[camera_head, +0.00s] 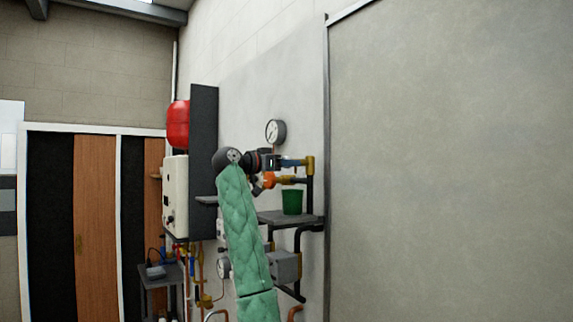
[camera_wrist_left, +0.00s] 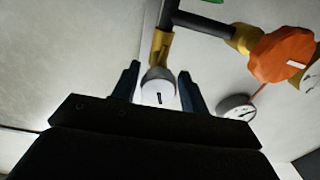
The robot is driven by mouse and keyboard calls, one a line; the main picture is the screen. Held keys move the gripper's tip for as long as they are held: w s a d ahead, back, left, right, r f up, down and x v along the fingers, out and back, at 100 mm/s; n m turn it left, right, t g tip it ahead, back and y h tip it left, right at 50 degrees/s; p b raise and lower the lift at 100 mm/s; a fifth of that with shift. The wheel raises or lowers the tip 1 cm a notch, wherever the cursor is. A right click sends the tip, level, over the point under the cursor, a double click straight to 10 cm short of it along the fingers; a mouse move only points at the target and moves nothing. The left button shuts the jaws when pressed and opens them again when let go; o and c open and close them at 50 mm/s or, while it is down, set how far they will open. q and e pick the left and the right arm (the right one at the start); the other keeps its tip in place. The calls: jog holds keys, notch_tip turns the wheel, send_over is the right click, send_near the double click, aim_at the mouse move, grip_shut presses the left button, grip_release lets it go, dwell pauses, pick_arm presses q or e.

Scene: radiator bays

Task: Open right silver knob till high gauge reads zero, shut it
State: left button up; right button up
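The silver knob (camera_wrist_left: 158,92) has a pale round face with a dark mark and sits on a brass fitting (camera_wrist_left: 160,48) in the left wrist view. My left gripper (camera_wrist_left: 160,69) has one finger on each side of it, with a gap visible on both sides. In the head view my left gripper (camera_head: 284,162) reaches the brass valve (camera_head: 310,165) on the wall, and the knob is hidden there. The high gauge (camera_head: 275,132), white-faced, is above the gripper; its reading is too small to tell. My right gripper is in neither view.
An orange knob (camera_wrist_left: 280,52) and a gauge (camera_wrist_left: 236,108) are right of the silver knob in the wrist view. A green cup (camera_head: 292,202) stands on a shelf (camera_head: 312,218) under the valve. A red tank (camera_head: 178,125) and white box (camera_head: 174,195) are left.

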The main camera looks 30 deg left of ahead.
pick_arm(q)
jog(key=c, duration=0.6)
jog(key=shift+f+n+b, duration=0.15)
jog(key=shift+n+b, duration=0.25)
jog(key=shift+b, duration=0.3)
jog(key=shift+c, duration=0.2)
jog(key=shift+n+b, duration=1.1)
jog(key=shift+b, duration=0.15)
jog(key=n+b, duration=0.3)
jog(key=shift+s+n, duration=0.1)
jog(key=shift+n, duration=0.3)
jog(key=n+b, duration=0.3)
jog(key=n, duration=0.1)
jog(key=shift+d+n+b, duration=0.1)
jog(key=shift+n+b, duration=0.25)
jog(key=shift+n, duration=0.35)
jog(key=shift+r+n+b, duration=0.25)
jog(key=shift+n+b, duration=0.3)
jog(key=shift+n, duration=0.25)
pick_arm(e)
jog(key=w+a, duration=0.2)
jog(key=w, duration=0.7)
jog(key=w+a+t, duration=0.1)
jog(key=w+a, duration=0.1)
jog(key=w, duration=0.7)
